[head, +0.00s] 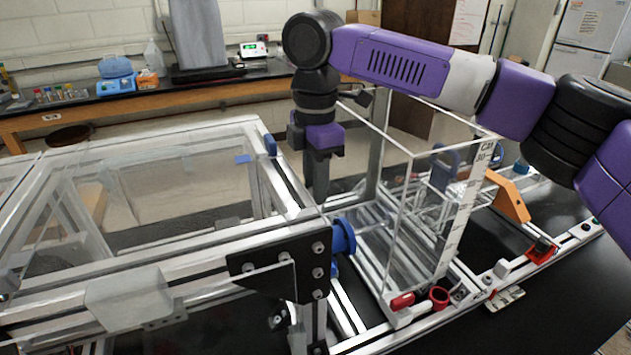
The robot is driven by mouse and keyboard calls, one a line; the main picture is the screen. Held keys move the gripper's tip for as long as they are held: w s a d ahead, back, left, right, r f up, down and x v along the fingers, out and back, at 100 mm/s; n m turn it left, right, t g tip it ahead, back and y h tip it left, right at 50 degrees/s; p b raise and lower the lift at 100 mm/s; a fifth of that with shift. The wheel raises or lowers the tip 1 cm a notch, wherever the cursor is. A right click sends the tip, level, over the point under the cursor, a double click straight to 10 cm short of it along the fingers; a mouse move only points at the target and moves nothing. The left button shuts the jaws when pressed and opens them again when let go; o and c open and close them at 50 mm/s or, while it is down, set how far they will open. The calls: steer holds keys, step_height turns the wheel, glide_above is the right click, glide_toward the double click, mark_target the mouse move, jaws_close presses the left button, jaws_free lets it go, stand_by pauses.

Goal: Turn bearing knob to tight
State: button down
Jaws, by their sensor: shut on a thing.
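My gripper (318,193) points down near the middle of the head view, at the inner end of the clear-topped frame. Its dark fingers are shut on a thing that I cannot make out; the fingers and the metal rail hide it. A round blue knob (343,236) sticks out sideways by the black corner plate, below and to the right of the fingertips. More blue shows just under it. Another blue piece (270,145) sits on the frame's far corner, left of my gripper. I cannot tell which of these is the bearing knob, nor how it is turned.
A clear box (425,215) with a printed scale stands close right of my gripper. The clear-topped extrusion frame (175,265) fills the left. An orange bracket (510,195) and red parts (438,297) sit along the right rails. The black tabletop (545,300) is bare at front right.

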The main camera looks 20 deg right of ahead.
steer(key=m+p, duration=0.2)
steer(key=p, duration=0.1)
steer(key=shift+r+m, duration=0.15)
steer(key=shift+m, duration=0.25)
steer(key=shift+m+p, duration=1.15)
steer(key=shift+m, duration=0.25)
steer(key=c, duration=1.2)
jaws_free()
steer(key=shift+r+b, duration=0.45)
steer(key=shift+r, duration=3.3)
